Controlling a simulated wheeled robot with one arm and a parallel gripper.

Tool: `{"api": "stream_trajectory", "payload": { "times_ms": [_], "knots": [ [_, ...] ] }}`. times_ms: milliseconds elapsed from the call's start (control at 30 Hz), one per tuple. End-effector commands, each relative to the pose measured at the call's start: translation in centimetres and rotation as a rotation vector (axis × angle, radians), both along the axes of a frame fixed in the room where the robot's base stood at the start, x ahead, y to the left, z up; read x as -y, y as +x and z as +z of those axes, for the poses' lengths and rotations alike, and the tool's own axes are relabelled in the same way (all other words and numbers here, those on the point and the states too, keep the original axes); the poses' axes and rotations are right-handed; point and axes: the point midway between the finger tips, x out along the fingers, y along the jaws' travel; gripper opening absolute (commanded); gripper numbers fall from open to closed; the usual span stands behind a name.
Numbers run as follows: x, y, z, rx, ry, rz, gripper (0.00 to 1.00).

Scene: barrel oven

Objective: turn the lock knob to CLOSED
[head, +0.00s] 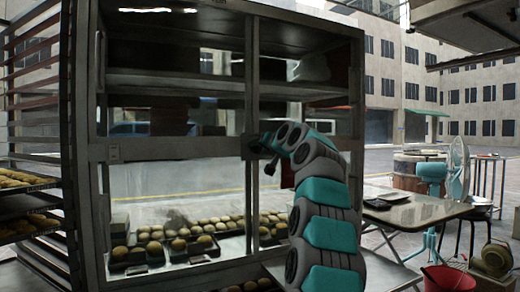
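A tall grey metal cabinet (175,149) with glass panes stands in front of me. I cannot clearly make out a lock knob or its CLOSED mark. My teal and grey arm reaches up from the lower right to the cabinet's middle crossbar. My gripper (264,156) is at the front of the cabinet, by the central upright, small and dark. It may be touching something there, but I cannot tell. The wrist and arm hide part of the right-hand pane and frame. Whether the fingers are open or shut does not show.
Trays of buns (190,245) lie inside the cabinet's lower part. A rack (40,120) with bun trays stands at the left. At the right are a folding table (425,211), a teal fan (433,172), a red bucket (448,279) and a round barrel-like object (418,172).

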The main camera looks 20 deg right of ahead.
Motion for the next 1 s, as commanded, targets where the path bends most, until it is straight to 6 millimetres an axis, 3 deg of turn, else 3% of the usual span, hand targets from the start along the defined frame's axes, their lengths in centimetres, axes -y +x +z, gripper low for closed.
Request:
{"api": "stream_trajectory", "payload": {
  "times_ms": [167,567,1000],
  "knots": [
    [0.0,-0.1,0.1,0.002,0.000,0.000,0.76],
    [0.0,-0.6,0.3,0.004,0.001,-0.001,0.76],
    [-0.1,-5.0,0.9,0.005,0.001,0.000,0.76]
  ]
}}
